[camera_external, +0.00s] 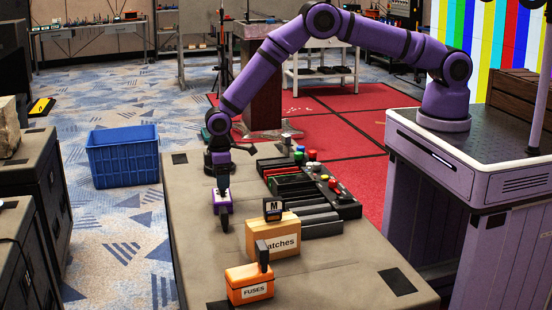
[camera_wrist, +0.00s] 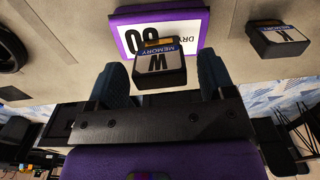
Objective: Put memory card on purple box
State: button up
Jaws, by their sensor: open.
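The purple box (camera_wrist: 129,37) has a white label and lies on the table under my gripper in the wrist view; in the external view the purple box (camera_external: 222,208) is partly covered by my gripper (camera_external: 223,186). A dark memory card (camera_wrist: 158,66) with a white label is between the fingers of my gripper (camera_wrist: 163,64), over the box. The fingers are open on either side of it. I cannot tell whether the card touches the box. A second memory card (camera_wrist: 278,38) is at the right in the wrist view.
A card marked M (camera_external: 272,210) stands on an orange box (camera_external: 272,239), and a dark item (camera_external: 263,255) stands by the fuses box (camera_external: 249,286). Black equipment (camera_external: 325,190) fills the table's right middle. A blue crate (camera_external: 122,157) stands on the floor. The table's left front is clear.

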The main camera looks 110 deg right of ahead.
notch_tip(320, 180, up, 10)
jog(key=shift+f, duration=0.2)
jog(key=s+a+r+t, duration=0.1)
jog(key=s+r, duration=0.5)
jog(key=r, duration=0.5)
jog(key=s+a+r+t, duration=0.1)
jog(key=s+a+r, duration=0.1)
jog(key=s+r, duration=0.65)
jog(key=s+a+r, duration=0.1)
jog(key=s+r, duration=0.3)
jog(key=r, duration=1)
jog(key=s+a+r+t, duration=0.1)
jog(key=s+r, duration=0.2)
jog(key=s, duration=0.6)
jog(key=s+a+r+t, duration=0.1)
jog(key=s+r, duration=0.2)
jog(key=s, duration=0.6)
jog(key=s+a+r+t, duration=0.1)
jog(key=s+r, duration=0.2)
jog(key=s, duration=0.5)
jog(key=s+f, duration=0.2)
jog(key=s, duration=0.7)
jog(key=shift+s+f, duration=0.3)
jog(key=shift+f, duration=0.05)
